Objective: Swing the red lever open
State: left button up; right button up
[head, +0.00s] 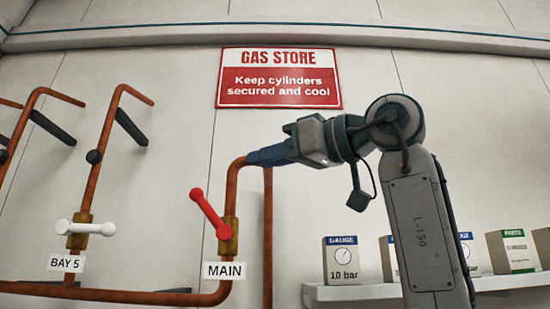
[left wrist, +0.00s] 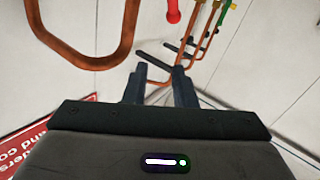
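The red lever (head: 208,212) is on a brass valve (head: 232,240) on the copper pipe above the MAIN label (head: 224,270). It slants from the valve to the upper left. Its red end (left wrist: 173,12) shows at the top edge of the left wrist view. My left gripper (head: 253,157) is above and right of the lever, by the pipe's upper bend, and does not touch the lever. In the left wrist view its two fingers (left wrist: 160,86) stand apart with nothing between them. My right gripper is in neither view.
A white lever (head: 85,229) lies level on the valve above the BAY 5 label (head: 66,263). More copper pipes (head: 104,140) with dark brackets (head: 131,127) run along the left wall. A shelf (head: 350,293) with boxes (head: 342,260) is at the lower right.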

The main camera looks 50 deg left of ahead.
pick_arm(q)
jog(key=b+v, duration=0.4)
jog(key=v, duration=0.6)
dwell(0.3)
jog(key=shift+d, duration=0.1)
grip_shut()
